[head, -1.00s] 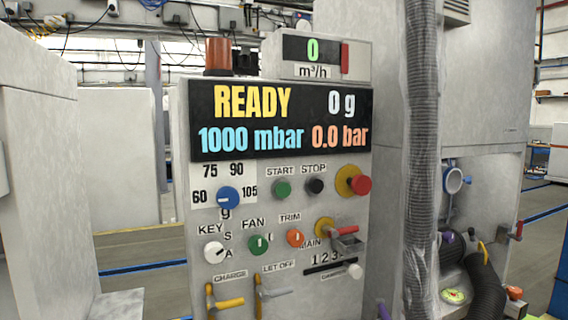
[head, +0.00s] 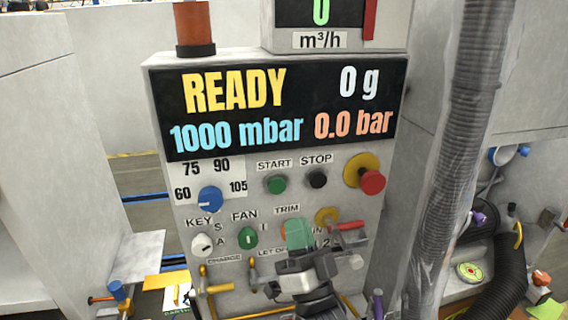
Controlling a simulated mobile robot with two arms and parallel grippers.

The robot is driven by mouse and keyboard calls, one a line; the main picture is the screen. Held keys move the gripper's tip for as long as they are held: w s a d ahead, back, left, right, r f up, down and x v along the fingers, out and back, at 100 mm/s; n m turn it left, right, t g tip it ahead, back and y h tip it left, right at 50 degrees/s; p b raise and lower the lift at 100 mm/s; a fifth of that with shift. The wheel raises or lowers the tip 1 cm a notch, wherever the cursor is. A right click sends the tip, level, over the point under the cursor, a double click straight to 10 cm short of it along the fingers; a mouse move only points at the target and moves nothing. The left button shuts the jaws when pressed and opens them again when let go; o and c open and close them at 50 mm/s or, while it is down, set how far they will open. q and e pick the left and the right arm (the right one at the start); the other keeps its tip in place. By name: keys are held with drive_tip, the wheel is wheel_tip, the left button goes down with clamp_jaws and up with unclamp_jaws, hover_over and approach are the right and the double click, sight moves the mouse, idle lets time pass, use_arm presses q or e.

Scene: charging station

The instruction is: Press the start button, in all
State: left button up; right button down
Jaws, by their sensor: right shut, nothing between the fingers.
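The green start button (head: 276,184) sits under the START label on the grey control panel, with the black stop button (head: 318,179) to its right. The display (head: 285,105) reads READY, 0 g, 1000 mbar and 0.0 bar. My right gripper (head: 298,235) is shut and empty, with greenish fingertips. In the picture it is below and slightly right of the start button, apart from it. It covers much of the orange trim knob and part of the lower labels. My left gripper is not in view.
A red emergency button (head: 372,182) on a yellow base is right of stop. A red-handled main switch (head: 346,226) is beside my fingers. The blue dial (head: 209,199), fan knob (head: 248,237) and yellow charge lever (head: 215,288) are to the left. A ribbed hose (head: 455,160) hangs at right.

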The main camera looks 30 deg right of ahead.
sight(276, 184)
drive_tip(key=shift+s+a+r, duration=0.1)
drive_tip(key=shift+a+r, duration=0.1)
drive_tip(key=shift+r, duration=0.05)
drive_tip(key=w+d+b, duration=0.1)
drive_tip(key=w+d, duration=0.1)
drive_tip(key=w, duration=0.6)
drive_tip(key=shift+w+d, duration=0.15)
drive_tip(key=shift+w, duration=0.15)
drive_tip(key=shift+w, duration=0.15)
idle(1.9)
drive_tip(key=shift+w+d, duration=0.15)
drive_tip(key=shift+w, duration=0.1)
